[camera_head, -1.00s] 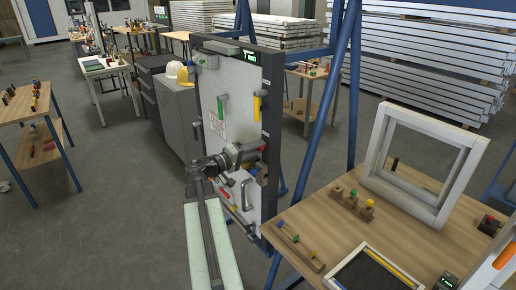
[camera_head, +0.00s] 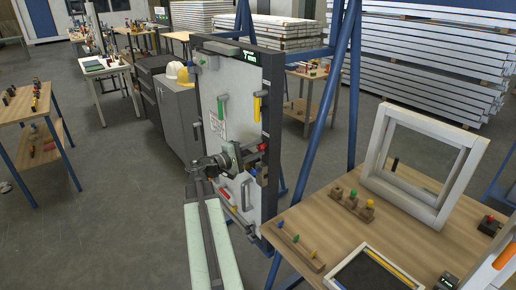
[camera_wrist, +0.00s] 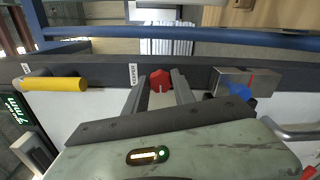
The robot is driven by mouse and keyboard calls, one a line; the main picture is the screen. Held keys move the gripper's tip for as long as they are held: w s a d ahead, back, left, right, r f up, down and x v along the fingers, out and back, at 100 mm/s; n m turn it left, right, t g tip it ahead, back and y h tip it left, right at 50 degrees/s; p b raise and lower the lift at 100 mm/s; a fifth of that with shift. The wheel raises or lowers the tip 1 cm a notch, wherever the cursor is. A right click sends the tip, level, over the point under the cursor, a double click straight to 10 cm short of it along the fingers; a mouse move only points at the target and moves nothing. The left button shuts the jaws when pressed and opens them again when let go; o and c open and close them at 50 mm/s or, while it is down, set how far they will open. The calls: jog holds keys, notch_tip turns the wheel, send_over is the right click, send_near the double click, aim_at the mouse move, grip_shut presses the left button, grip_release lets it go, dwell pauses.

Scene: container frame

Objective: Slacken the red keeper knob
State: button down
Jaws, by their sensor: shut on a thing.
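The red keeper knob (camera_wrist: 160,79) sits on the dark frame edge beside a small label reading KEEPER (camera_wrist: 133,74). In the head view my gripper (camera_head: 250,150) is at the right edge of the upright panel (camera_head: 209,90). The knob's underside and the exact finger contact are hard to see.
A yellow handle (camera_wrist: 55,84) lies to the left of the knob and a blue knob (camera_wrist: 240,92) on a metal block to the right. A blue stand post (camera_head: 351,90) rises behind the panel. A wooden table (camera_head: 335,228) with a white frame (camera_head: 457,183) stands at right.

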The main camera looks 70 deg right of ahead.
jog(key=shift+a+f, duration=0.1)
jog(key=shift+f, duration=0.05)
jog(key=c, duration=1)
grip_release()
jog(key=shift+c, duration=0.2)
jog(key=v, duration=0.8)
